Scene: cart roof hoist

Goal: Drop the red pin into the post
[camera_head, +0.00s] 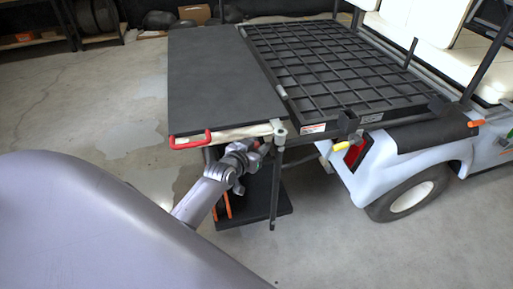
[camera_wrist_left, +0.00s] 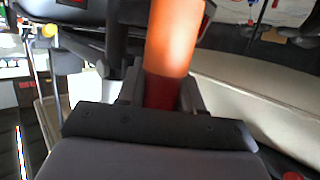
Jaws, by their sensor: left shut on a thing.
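My left gripper (camera_head: 260,148) is beside the grey post (camera_head: 275,180) at the near corner of the dark panel. A small bit of red shows at its fingertips in the head view. In the left wrist view, the gripper (camera_wrist_left: 163,92) is shut on the red pin (camera_wrist_left: 172,40), which looks orange where brightly lit and dark red between the fingers. The pin's far end runs out of the top of that view. The post has a light collar at its top (camera_head: 279,132). I cannot tell whether the pin touches the post. My right gripper is not in view.
A dark flat panel (camera_head: 215,75) with a red handle (camera_head: 192,140) lies beside a black grid rack (camera_head: 330,65) on the white cart (camera_head: 440,150). A dark step (camera_head: 258,205) is below. Floor at left is open.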

